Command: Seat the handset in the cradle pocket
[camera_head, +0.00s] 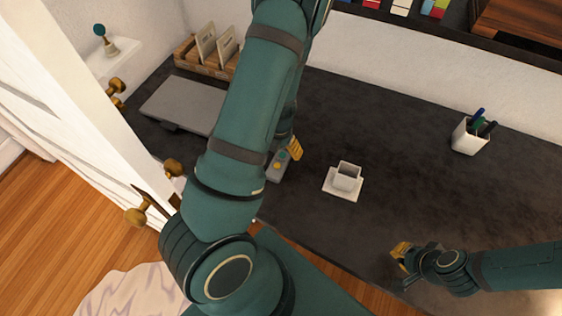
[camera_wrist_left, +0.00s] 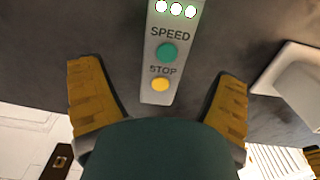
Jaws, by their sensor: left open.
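The handset (camera_head: 277,168) is a slim grey remote lying on the dark desk, partly hidden by my left arm in the head view. In the left wrist view the handset (camera_wrist_left: 161,60) shows a green SPEED button, a yellow STOP button and white lights. My left gripper (camera_wrist_left: 159,70) is open, its yellow fingers on either side of the handset with gaps to both. In the head view one finger of my left gripper (camera_head: 290,151) shows beside it. The white cradle (camera_head: 346,178) with its square pocket stands right of the handset. My right gripper (camera_head: 402,262) is over the desk's front; its opening is unclear.
A white pen cup (camera_head: 470,137) stands at the right back. A grey flat panel (camera_head: 183,103) and a wooden rack (camera_head: 205,58) are at the left back. A white door with brass knobs (camera_head: 137,215) is at the left. The desk between cradle and pen cup is clear.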

